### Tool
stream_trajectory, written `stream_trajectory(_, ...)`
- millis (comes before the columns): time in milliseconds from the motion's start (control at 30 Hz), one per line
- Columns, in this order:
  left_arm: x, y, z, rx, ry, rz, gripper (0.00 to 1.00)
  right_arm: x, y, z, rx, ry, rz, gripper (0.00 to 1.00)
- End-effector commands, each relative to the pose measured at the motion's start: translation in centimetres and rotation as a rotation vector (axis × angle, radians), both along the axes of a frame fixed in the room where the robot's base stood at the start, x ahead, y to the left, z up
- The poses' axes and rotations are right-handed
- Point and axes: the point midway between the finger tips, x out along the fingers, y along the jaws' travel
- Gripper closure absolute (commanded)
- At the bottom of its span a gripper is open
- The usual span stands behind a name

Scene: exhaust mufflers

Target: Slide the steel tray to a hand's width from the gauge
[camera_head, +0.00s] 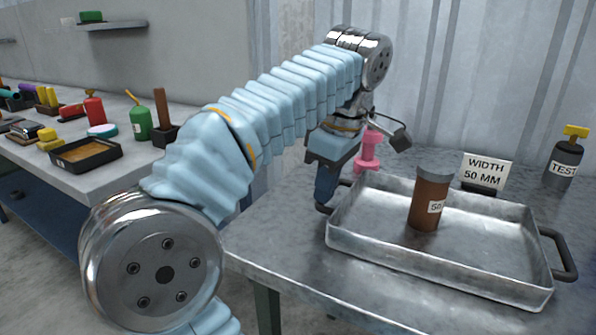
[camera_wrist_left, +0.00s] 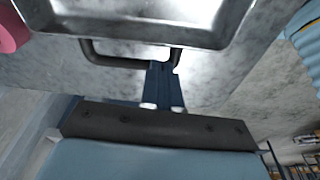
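The steel tray (camera_head: 440,275) is a shallow grey pan with a handle at each end, on the right-hand table. Its near wall and one handle (camera_wrist_left: 110,60) show in the left wrist view. A brown cylinder (camera_head: 430,205) with a grey cap and a "50" label stands upright in it. A card (camera_head: 486,172) reading "WIDTH 50 MM" stands behind it; I cannot tell which object is the gauge. My left gripper (camera_head: 325,195) points down at the tray's left handle. Its fingers (camera_wrist_left: 163,75) are together and overlap the handle bar; exact contact is hidden. My right gripper is out of view.
A pink spool-shaped piece (camera_head: 368,152) stands behind the tray's left end. A dark bottle labelled "TEST" (camera_head: 562,165) with a yellow top stands at the back right. The table (camera_head: 285,260) is bare at front left. A cluttered second table (camera_head: 105,175) stands at left.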

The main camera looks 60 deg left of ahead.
Motion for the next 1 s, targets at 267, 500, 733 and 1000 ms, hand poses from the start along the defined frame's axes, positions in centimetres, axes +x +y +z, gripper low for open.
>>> stream_trajectory(267,0.1,-0.4,-0.9,-0.015,0.013,-0.009,1.0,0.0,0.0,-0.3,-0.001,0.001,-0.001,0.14)
stream_trajectory(500,0.1,-0.4,0.4,-0.015,0.014,-0.008,1.0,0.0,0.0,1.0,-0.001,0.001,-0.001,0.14)
stream_trajectory(733,0.0,-0.4,1.3,-0.011,0.01,-0.007,1.0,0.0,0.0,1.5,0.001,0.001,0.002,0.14)
stream_trajectory(1000,0.3,-1.1,5.7,-0.01,0.009,0.001,1.0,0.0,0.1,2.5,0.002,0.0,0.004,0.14)
